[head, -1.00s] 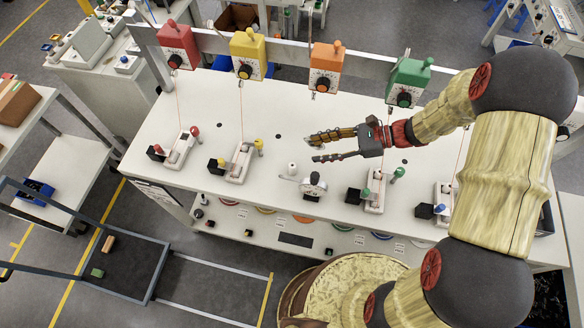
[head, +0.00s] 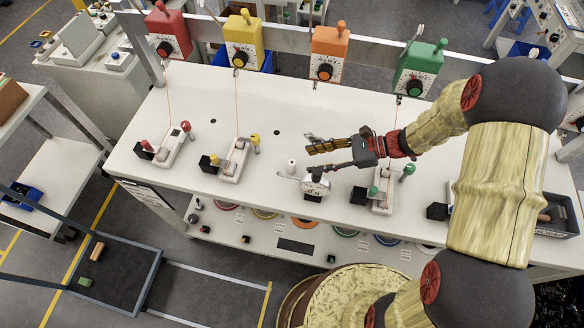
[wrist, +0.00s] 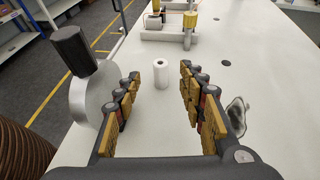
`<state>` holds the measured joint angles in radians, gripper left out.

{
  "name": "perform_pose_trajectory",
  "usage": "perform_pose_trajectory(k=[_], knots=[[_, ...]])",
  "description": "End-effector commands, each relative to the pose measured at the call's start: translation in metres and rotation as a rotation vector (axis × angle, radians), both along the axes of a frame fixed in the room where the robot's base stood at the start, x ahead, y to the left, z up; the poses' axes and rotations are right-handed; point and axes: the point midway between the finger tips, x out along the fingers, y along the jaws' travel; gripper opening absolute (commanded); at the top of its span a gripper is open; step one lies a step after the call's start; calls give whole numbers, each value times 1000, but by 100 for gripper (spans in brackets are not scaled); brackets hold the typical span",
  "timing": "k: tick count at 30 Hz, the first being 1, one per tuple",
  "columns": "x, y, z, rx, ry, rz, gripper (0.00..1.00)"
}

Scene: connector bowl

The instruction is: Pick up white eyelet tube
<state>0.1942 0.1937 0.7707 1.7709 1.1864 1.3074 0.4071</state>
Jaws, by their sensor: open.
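The white eyelet tube (wrist: 160,74) stands upright on the white table (wrist: 155,120) in the wrist view. It is a short cylinder with a dark hole in its top. It shows small in the head view (head: 291,166), just left of my gripper. My gripper (wrist: 158,82) is open and empty, its two yellow-padded fingers pointing toward the tube. In the wrist view the tube appears in the gap between the fingertips, slightly beyond them. In the head view my gripper (head: 308,161) reaches left over the table beside the tube.
A round metal device with a black-knobbed handle (wrist: 88,92) stands close to the left finger; it also shows in the head view (head: 315,186). White fixtures with colored knobs (head: 235,162) stand farther left. Colored dial boxes (head: 328,55) hang along the back rail.

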Motion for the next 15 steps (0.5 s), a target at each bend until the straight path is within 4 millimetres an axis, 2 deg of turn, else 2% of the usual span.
perform_pose_trajectory(k=[15], knots=[[-3, 56, -25, -1, 1, 2, 40]])
